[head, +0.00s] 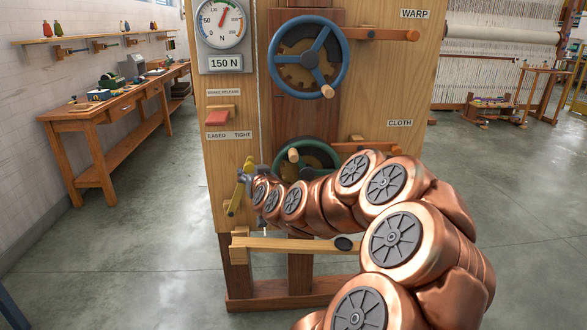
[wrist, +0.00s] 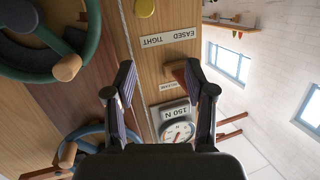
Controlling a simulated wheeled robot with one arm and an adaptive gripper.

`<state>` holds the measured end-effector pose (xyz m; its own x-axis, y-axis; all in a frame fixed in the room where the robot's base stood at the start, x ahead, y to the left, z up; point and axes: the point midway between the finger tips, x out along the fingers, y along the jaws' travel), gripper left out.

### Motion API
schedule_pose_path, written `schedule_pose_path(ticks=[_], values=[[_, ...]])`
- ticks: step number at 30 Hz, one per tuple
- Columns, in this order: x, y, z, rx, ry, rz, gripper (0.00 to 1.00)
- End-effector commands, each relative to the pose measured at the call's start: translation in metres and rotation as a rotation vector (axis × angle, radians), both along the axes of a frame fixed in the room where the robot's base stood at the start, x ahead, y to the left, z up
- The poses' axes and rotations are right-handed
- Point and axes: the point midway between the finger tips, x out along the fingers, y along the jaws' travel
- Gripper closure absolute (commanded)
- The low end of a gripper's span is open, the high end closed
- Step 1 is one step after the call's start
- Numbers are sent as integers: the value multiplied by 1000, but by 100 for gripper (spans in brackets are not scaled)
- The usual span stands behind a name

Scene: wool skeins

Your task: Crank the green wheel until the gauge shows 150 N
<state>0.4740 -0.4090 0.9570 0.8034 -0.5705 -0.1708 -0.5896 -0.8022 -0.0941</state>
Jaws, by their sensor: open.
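The green wheel (head: 308,143) sits low on the wooden panel, its lower part hidden behind my arm in the head view. Its wooden knob (head: 293,155) is at the upper left of the wheel. In the wrist view, which is turned over, the green wheel (wrist: 92,42) and its knob (wrist: 67,68) are at the upper left, apart from my gripper. The gauge (head: 222,22) has a red needle pointing up and slightly right, and its readout (head: 226,63) says 150 N. My gripper (wrist: 160,80) is open and empty, its fingers to the side of the wheel.
A blue wheel (head: 308,52) is above the green one, beside the WARP label (head: 414,14). A wooden beam (head: 290,243) runs below my arm. A workbench (head: 110,110) stands at left; the floor between is clear.

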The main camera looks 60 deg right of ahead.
Motion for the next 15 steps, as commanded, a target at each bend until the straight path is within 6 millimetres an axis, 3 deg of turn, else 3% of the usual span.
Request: schedule_pose_path(ticks=[1, 3, 6, 9, 15], values=[[-16, -27, -8, -18, -33, -68, 45], [-35, -55, -7, -51, -71, -146, 45], [-58, -83, -4, -86, -109, -228, 45], [-70, -96, -1, -107, -127, -273, 45], [-73, -103, 3, -114, -127, -288, 45]])
